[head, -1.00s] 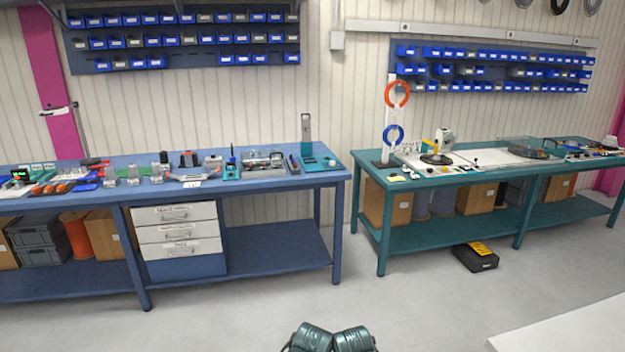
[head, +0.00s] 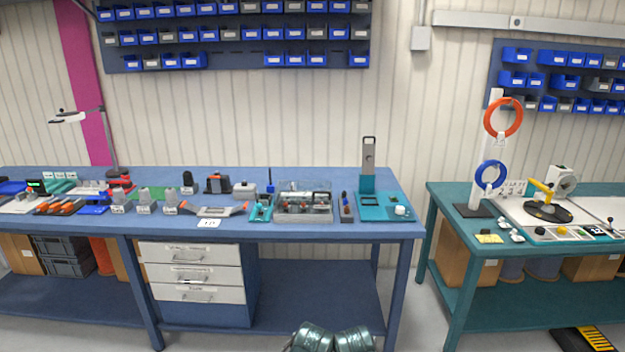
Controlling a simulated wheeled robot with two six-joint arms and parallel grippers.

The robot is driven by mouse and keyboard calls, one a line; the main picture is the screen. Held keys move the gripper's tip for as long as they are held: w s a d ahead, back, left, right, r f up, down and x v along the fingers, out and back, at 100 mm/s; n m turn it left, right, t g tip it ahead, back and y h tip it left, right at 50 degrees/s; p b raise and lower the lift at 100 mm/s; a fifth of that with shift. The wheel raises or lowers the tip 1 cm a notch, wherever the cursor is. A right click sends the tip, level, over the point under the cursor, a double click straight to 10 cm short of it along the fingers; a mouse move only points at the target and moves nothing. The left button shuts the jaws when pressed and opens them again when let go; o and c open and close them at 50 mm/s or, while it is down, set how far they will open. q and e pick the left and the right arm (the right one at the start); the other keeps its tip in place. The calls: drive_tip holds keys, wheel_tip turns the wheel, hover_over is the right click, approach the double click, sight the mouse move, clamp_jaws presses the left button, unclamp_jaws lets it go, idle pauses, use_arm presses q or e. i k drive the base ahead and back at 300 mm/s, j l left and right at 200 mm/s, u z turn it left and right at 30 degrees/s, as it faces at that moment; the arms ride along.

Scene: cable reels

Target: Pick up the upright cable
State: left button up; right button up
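An orange cable coil (head: 486,118) and a blue cable coil (head: 478,173) hang one above the other on a white upright post (head: 493,147) with a dark foot. The post stands at the left end of the green workbench (head: 448,208), in the right part of the head view. Both coils show as upright rings. I cannot tell which one is meant by the upright cable. Neither of my grippers is in view; only teal parts of my own body show at the bottom centre, far from the coils.
A blue workbench (head: 330,231) full of tools stands at centre and left, with a narrow floor gap before the green bench. A yellow-and-black device (head: 547,212) and small parts lie right of the post. A black-and-yellow item (head: 585,338) is on the floor at lower right.

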sight(271, 186)
drive_tip(key=i+l+u, duration=0.3)
drive_tip(key=i, duration=0.15)
drive_tip(key=i+l+u, duration=0.35)
drive_tip(key=i+j+u, duration=0.25)
drive_tip(key=i, duration=0.6)
drive_tip(key=i+u, duration=0.25)
drive_tip(key=i, duration=0.6)
